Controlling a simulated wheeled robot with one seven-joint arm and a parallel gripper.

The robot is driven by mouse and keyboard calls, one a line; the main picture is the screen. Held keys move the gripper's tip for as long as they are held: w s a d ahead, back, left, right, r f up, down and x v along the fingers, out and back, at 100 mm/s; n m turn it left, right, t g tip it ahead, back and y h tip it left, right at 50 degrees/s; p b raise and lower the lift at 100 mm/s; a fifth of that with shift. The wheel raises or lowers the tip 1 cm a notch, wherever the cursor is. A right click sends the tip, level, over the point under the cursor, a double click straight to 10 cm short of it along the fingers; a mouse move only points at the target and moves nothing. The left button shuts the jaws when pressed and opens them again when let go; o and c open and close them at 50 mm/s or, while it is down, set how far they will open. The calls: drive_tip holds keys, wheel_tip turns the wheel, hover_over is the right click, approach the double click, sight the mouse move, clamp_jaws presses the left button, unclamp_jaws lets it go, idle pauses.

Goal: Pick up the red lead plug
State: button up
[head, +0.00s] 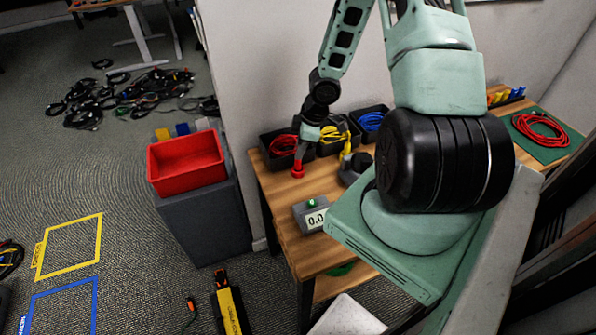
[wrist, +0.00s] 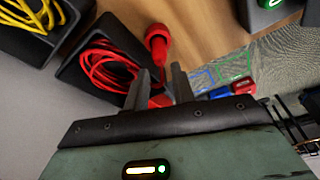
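The red lead plug (head: 298,172) is on the wooden table in front of the bin of red cable. In the wrist view the red plug (wrist: 158,45) shows just beyond my fingertips. My gripper (head: 302,154) points down, right above the plug. In the wrist view my gripper (wrist: 162,72) has its two fingers apart, with a gap between the tips. A further red patch (wrist: 160,101) shows low between the fingers; I cannot tell what it belongs to.
Black bins hold red cable (head: 283,144), yellow cable (head: 333,134) and blue cable (head: 371,121) along the wall. A grey box with a display (head: 311,216) stands near the table's front edge. A red bin (head: 187,162) sits on a grey pedestal at the left.

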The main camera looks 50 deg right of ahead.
sight(298, 166)
drive_tip(key=shift+s+d+b+x, duration=0.15)
drive_tip(key=shift+b+x, duration=1.05)
drive_tip(key=shift+x, duration=0.1)
drive_tip(key=shift+s+d+b+x, duration=0.1)
drive_tip(key=shift+s+b+x, duration=0.05)
drive_tip(key=shift+b+x, duration=1.1)
drive_tip(key=shift+f, duration=0.1)
clamp_jaws()
